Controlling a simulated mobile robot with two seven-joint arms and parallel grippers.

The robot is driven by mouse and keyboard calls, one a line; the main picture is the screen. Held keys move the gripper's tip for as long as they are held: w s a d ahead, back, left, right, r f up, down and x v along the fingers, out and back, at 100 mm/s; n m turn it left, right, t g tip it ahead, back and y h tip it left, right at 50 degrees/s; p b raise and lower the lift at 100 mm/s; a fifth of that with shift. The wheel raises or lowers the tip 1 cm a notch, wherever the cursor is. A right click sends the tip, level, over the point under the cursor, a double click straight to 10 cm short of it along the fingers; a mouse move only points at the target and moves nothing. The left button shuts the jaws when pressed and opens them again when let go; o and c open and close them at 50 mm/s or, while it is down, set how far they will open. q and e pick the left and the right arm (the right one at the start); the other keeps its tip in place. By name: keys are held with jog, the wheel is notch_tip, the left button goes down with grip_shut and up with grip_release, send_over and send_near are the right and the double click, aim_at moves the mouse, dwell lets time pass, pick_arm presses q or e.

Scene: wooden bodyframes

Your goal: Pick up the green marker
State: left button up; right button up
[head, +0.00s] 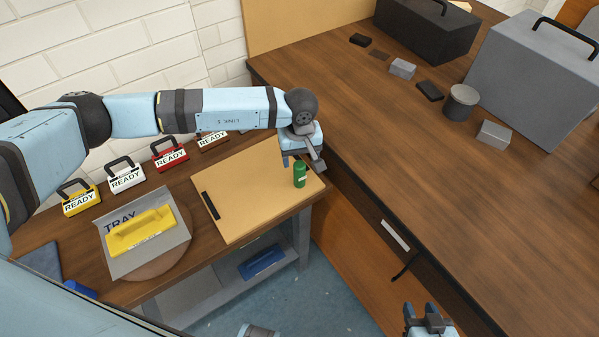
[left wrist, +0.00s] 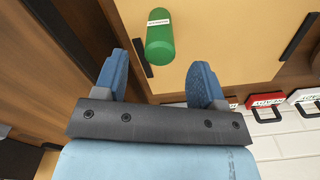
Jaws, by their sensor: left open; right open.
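The green marker (head: 299,174) is a short green cylinder with a white label, standing on the tan board (head: 245,195) near its right corner. My left gripper (head: 301,163) is open just behind the marker in the head view. In the left wrist view the marker (left wrist: 160,37) lies ahead of the two open fingers (left wrist: 162,82), roughly between their lines, and nothing is held. My right gripper (head: 428,312) is open and empty at the bottom edge of the head view, away from the board.
A grey tray (head: 172,247) with a yellow piece stands left of the board. Several small READY boxes, such as the red one (head: 169,154), line the wall.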

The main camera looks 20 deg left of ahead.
aim_at(300, 172)
pick_arm(q)
jog(key=shift+w+a+f+p, duration=0.1)
jog(key=shift+f+p, duration=0.65)
jog(key=shift+f, duration=2.75)
jog(key=c, duration=1)
